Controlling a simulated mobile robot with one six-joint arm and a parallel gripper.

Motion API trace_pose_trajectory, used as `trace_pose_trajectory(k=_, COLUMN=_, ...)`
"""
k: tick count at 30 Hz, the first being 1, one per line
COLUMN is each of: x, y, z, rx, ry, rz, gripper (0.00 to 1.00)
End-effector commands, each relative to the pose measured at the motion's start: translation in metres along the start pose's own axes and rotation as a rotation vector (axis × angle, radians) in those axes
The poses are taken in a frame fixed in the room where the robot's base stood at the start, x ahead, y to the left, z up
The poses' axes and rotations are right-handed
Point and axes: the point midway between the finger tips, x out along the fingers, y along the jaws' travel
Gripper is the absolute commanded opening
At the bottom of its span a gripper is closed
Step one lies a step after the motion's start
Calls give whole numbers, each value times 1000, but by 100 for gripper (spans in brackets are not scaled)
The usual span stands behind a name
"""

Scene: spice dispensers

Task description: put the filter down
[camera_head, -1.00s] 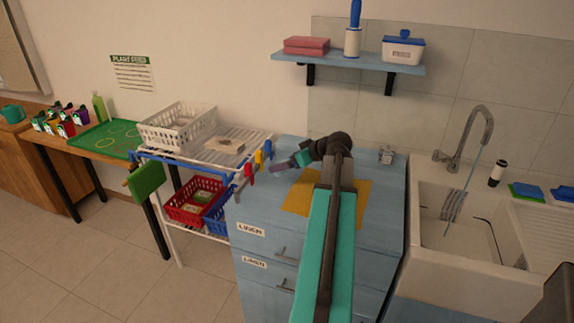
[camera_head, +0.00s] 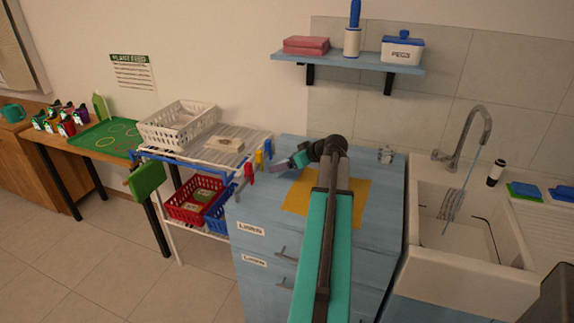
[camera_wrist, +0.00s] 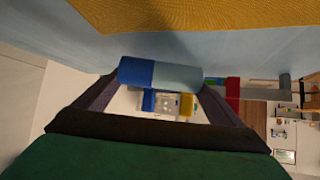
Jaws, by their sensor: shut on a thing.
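My gripper (camera_head: 272,169) is shut just above the left part of the blue cabinet top (camera_head: 383,190), left of the yellow mat (camera_head: 296,199). In the wrist view, a short piece, dark blue on one half and pale blue on the other, sits between the fingertips; I take it to be the filter (camera_wrist: 160,75). It is too small or hidden to make out in the head view. The yellow mat fills the top of the wrist view (camera_wrist: 200,12). I cannot tell whether the held piece touches the cabinet top.
A white wire rack (camera_head: 212,150) with colored clips and baskets stands left of the cabinet. A small clear object (camera_head: 386,155) is at the cabinet's back right. A sink (camera_head: 470,250) is on the right, a shelf (camera_head: 350,58) above. The mat's visible part is bare.

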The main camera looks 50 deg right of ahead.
Motion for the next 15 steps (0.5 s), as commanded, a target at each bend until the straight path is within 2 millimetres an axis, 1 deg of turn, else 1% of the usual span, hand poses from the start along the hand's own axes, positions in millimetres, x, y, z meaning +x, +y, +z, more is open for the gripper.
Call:
trace_pose_trajectory(k=3, x=5, y=0, z=8, rx=1, ry=0, rz=-1, gripper=64)
trace_pose_trajectory(k=6, x=8, y=0, z=11, rx=1, ry=1, rz=0, gripper=64)
trace_pose_trajectory(k=15, x=10, y=0, z=12, rx=-1, ry=1, rz=-1, gripper=64)
